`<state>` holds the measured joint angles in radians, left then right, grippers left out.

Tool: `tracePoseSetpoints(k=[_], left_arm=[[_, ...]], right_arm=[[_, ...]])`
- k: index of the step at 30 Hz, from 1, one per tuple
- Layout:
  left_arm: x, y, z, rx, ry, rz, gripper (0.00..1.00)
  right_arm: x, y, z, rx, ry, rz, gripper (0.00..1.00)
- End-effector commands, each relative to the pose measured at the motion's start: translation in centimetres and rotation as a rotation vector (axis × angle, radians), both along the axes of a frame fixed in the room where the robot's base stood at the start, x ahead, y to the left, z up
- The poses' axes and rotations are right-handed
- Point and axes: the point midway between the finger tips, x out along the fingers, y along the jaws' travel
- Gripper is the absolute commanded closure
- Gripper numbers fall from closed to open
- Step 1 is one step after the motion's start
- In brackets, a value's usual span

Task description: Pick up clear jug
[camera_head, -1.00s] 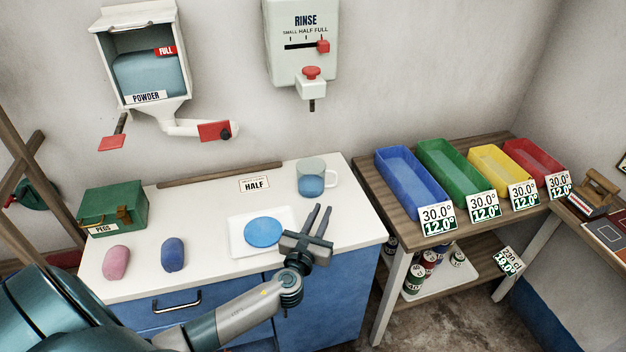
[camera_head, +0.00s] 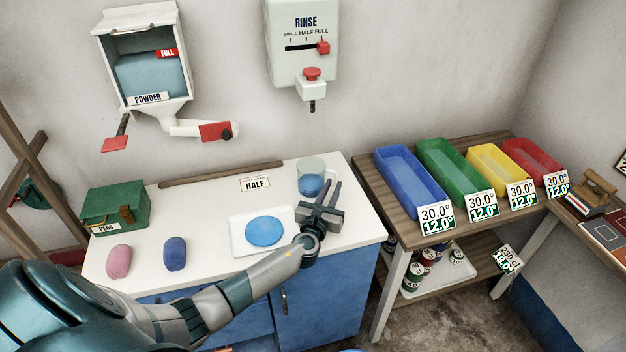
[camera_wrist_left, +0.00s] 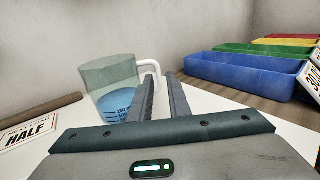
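The clear jug (camera_head: 311,172) stands upright on the white counter, near its back right, with blue liquid in its lower part. In the left wrist view the jug (camera_wrist_left: 110,85) is just ahead and left of the fingers, with its pale handle on the right side. My left gripper (camera_head: 328,193) is open and empty, with its fingers pointing toward the jug. In the left wrist view the fingertips (camera_wrist_left: 162,85) reach beside the handle and partly cover it; I cannot tell whether they touch it. My right gripper is not in view.
A white tray (camera_head: 240,245) with a blue disc lies left of the gripper. A HALF card (camera_head: 254,183) and wooden strip (camera_head: 215,176) lie behind. Pink (camera_head: 119,261) and blue (camera_head: 175,253) lumps and a green box (camera_head: 113,208) stand left. A blue bin (camera_head: 410,182) is right.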

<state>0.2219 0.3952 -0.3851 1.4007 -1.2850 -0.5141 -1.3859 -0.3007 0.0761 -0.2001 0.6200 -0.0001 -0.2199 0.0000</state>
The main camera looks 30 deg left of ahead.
Motion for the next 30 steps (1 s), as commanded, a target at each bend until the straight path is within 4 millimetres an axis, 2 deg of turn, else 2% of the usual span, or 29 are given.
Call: tracePoseSetpoints(k=[8, 20, 30], left_arm=[[0.9, 0.3, 0.2, 0.000, 0.000, 0.001, 0.84], [4.7, 1.3, 0.2, -0.001, 0.000, 0.001, 0.84], [5.0, 1.4, 0.2, 0.000, 0.000, 0.000, 0.84]], right_arm=[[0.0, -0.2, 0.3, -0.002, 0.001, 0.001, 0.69], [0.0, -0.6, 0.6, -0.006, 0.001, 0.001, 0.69], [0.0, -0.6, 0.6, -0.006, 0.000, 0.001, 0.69]])
